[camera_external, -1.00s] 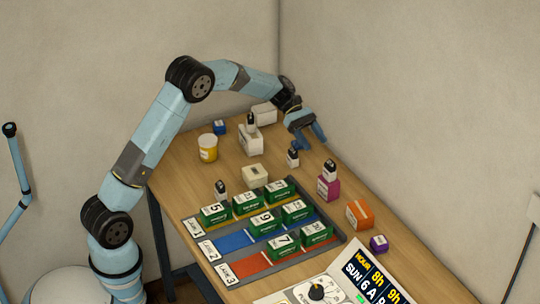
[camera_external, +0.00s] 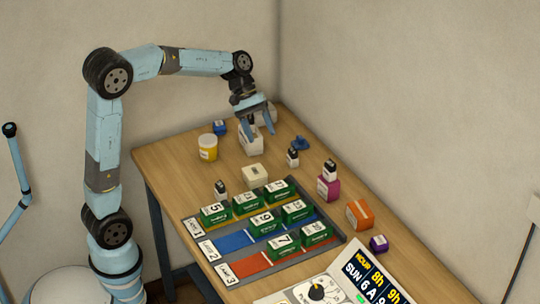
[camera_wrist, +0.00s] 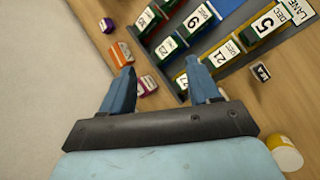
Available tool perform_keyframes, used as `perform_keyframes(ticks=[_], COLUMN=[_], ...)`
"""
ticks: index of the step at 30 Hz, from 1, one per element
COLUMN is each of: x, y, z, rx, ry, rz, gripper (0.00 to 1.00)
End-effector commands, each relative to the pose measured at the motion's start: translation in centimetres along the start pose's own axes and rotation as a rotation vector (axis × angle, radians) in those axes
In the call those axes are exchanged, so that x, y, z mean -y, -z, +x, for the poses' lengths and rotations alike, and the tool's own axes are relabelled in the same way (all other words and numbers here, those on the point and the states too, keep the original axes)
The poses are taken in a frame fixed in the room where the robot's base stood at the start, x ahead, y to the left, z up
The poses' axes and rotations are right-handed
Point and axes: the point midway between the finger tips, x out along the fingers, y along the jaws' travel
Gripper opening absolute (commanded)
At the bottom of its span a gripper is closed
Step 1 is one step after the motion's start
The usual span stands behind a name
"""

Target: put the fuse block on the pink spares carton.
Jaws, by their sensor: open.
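The pink carton (camera_external: 328,188) stands on the right side of the table, with a small dark block with a white label (camera_external: 330,168) on top. The carton also shows between my fingers in the wrist view (camera_wrist: 148,86), well beyond them. Similar dark labelled blocks stand on the table, one left of the pink carton (camera_external: 292,157) and one by the tray (camera_external: 221,188). Another dark piece (camera_external: 251,119) shows on the white carton (camera_external: 250,141), partly hidden by my fingers. I cannot tell which is the fuse block. My gripper (camera_external: 257,132) is open and empty, over or near the white carton.
A yellow cup (camera_external: 208,147), cream box (camera_external: 254,175), blue piece (camera_external: 301,143), orange box (camera_external: 360,214) and purple box (camera_external: 379,243) stand around. The wall borders the table's right edge.

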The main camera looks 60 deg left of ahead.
Motion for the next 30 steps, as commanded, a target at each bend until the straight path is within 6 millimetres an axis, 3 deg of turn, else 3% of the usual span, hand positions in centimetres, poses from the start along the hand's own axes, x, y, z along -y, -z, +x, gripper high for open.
perform_keyframes(ticks=[6, 15, 24, 30], x=[4.5, 11.3, 18.3, 22.2], y=[-4.8, -9.7, -13.1, -14.2], z=[-1.9, -3.6, -4.3, -4.3], rx=[-0.131, -0.308, -0.484, -0.585], ry=[0.053, 0.141, 0.247, 0.318], rz=[0.212, 0.504, 0.799, 0.968], gripper=[0.61, 0.61, 0.61, 0.61])
